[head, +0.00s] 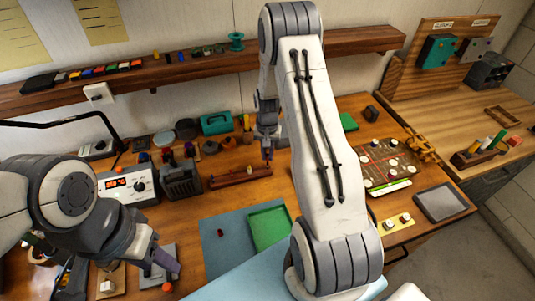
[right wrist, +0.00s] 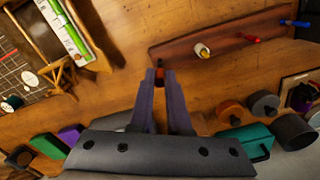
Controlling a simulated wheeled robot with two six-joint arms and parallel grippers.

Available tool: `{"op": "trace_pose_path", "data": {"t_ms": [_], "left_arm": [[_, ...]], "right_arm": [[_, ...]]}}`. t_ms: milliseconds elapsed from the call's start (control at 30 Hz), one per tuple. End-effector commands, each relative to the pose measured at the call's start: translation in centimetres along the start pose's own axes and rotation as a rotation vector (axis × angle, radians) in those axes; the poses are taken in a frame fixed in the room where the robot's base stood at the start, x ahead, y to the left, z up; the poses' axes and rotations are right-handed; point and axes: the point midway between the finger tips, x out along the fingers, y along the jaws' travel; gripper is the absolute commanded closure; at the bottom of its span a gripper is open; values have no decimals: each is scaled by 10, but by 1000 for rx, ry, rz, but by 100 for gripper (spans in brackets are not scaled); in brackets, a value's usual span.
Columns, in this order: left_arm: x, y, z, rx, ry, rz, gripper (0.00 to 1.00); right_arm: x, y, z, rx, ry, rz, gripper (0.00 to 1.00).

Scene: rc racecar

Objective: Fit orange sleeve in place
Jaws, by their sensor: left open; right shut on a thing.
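My right gripper (head: 267,148) is shut on a small orange-red piece (right wrist: 159,80), which I take to be the orange sleeve. Its ends are mostly hidden by the dark fingers (right wrist: 160,85). The fingertips are at the near end of a reddish-brown wooden bar (right wrist: 185,48). The bar carries a cream-tipped peg (right wrist: 203,50), a red one (right wrist: 250,38) and a blue one (right wrist: 290,22). I cannot tell if the sleeve touches the bar. In the head view the bar (head: 225,180) lies below the right gripper. My left gripper (head: 170,265) is open and empty at lower left.
A soldering station (head: 125,185) and a dark box (head: 180,182) stand left of the bar. A green tray (head: 268,228) lies on a blue-grey mat (head: 215,262) in front. A teal case (right wrist: 243,140) and round jars stand close by. A board with white discs (head: 385,160) lies right.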

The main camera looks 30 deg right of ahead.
Motion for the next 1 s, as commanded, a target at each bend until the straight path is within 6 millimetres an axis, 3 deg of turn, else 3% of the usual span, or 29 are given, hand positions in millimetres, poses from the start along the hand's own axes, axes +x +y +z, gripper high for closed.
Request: {"op": "trace_pose_path", "data": {"t_ms": [533,1000], "left_arm": [[2,0,0,0,0,0,50],[12,-1,1,0,0,0,50]], "right_arm": [[2,0,0,0,0,0,100],[16,0,0,0,0,0,100]]}}
